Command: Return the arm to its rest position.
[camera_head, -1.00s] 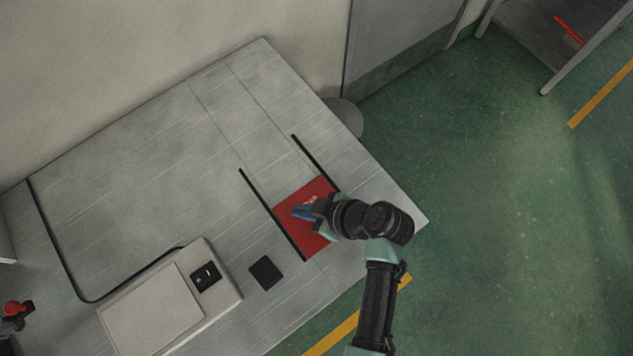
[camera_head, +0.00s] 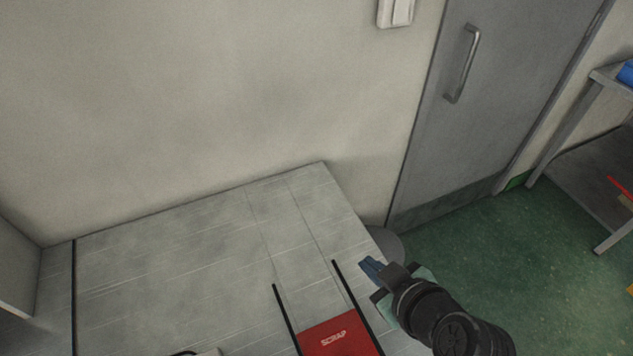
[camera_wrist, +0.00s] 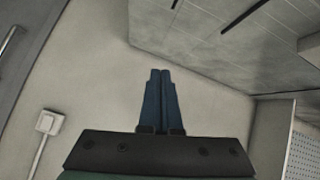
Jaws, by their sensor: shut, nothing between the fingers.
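My gripper (camera_head: 371,268) is at the lower right of the head view, raised near the right edge of the table, to the right of the black strips. Its blue fingers point up and to the left. In the wrist view my gripper (camera_wrist: 160,74) shows its two fingers together, with nothing between them, against the pale wall. My dark arm runs down to the lower right corner of the head view.
The grey table (camera_head: 180,255) is bare in its visible middle. A red SCRAP plate (camera_head: 330,338) lies between two black strips. A round grey bin (camera_head: 387,243) stands behind the gripper, by the grey door (camera_head: 480,110). A shelf (camera_head: 590,160) stands far right.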

